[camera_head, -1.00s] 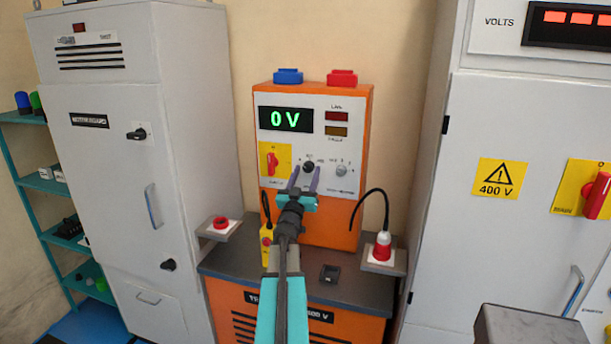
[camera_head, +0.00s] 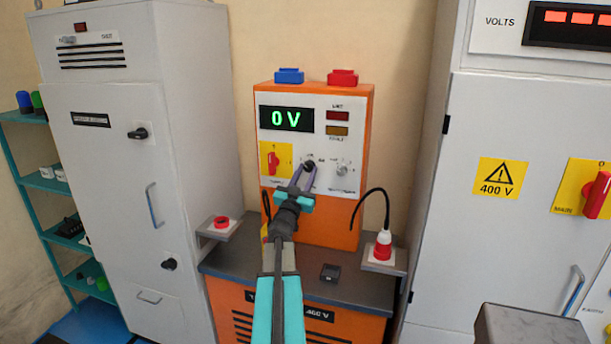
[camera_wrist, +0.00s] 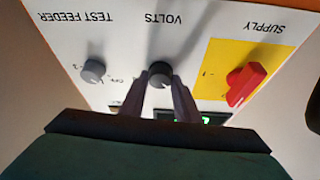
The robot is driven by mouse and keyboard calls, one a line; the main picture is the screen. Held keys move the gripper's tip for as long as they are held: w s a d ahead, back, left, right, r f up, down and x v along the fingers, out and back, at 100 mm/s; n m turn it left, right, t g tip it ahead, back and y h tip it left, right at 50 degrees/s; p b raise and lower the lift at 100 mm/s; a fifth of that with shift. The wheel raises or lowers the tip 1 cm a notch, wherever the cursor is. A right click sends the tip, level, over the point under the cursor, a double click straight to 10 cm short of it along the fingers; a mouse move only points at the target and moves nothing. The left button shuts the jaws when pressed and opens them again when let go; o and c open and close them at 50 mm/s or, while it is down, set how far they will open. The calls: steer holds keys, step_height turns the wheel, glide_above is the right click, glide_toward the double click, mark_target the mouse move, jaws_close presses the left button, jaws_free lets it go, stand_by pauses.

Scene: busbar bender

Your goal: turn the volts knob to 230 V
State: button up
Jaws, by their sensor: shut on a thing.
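The black volts knob (camera_head: 308,165) is on the white panel of the orange test unit (camera_head: 300,216). In the wrist view, where the panel appears upside down, the volts knob (camera_wrist: 160,74) sits under the VOLTS label. My gripper (camera_head: 306,172) is at the knob, and its two purple fingers are shut on the knob's sides. In the wrist view my gripper (camera_wrist: 159,84) covers part of the dial marks, so the knob's setting cannot be read. The green display (camera_head: 286,119) reads 0 V.
The red supply switch (camera_head: 273,161) on its yellow plate is left of the volts knob. The grey test feeder knob (camera_head: 343,170) is to its right. A black cable rises by a red plug (camera_head: 383,245) at the right. Grey cabinets stand on both sides.

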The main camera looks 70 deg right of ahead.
steer(key=m+g, duration=0.1)
steer(key=m, duration=0.1)
steer(key=m+g, duration=0.1)
steer(key=m, duration=0.2)
steer(key=m+g, duration=0.1)
steer(key=m, duration=0.1)
steer(key=shift+w+d+r+m+g+y+p, duration=0.1)
steer(key=shift+w+r+m+g+y+p, duration=0.2)
steer(key=shift+g+y+p, duration=0.1)
steer(key=shift+m+g+y+p, duration=0.25)
steer(key=shift+m+g+y, duration=0.25)
steer(key=shift+m, duration=0.95)
steer(key=shift+m+g+y+p, duration=0.25)
steer(key=shift+m+g+y, duration=0.25)
steer(key=shift+m, duration=0.95)
steer(key=shift+w, duration=0.1)
steer(key=o, duration=1.1)
steer(key=shift+c, duration=0.2)
steer(key=shift+f, duration=0.15)
steer(key=b+v, duration=0.3)
steer(key=v, duration=1)
steer(key=shift+a, duration=0.35)
